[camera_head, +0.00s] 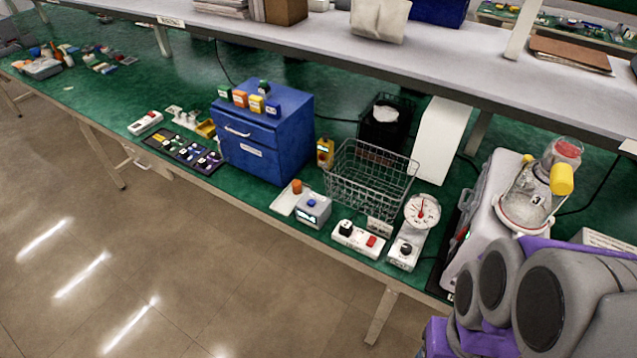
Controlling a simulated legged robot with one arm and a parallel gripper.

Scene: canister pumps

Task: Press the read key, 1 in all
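A small grey box (313,213) with a lit display and a blue button (312,203) on top stands near the front edge of the green bench, right of the blue drawer cabinet. No lettering on the button is readable, so I cannot tell for sure that it is the read key. A white plate (283,203) with an orange round piece (297,187) lies just left of it. My grey and purple arm links fill the lower right corner. My gripper is not visible, and nothing of mine touches the box.
A wire basket (370,178) stands behind the box. A white strip with a red switch (372,241) and a dial gauge (422,211) stand to its right. The blue cabinet (265,135) blocks the left. A grey shelf (400,65) overhangs the bench. Floor (180,270) in front is clear.

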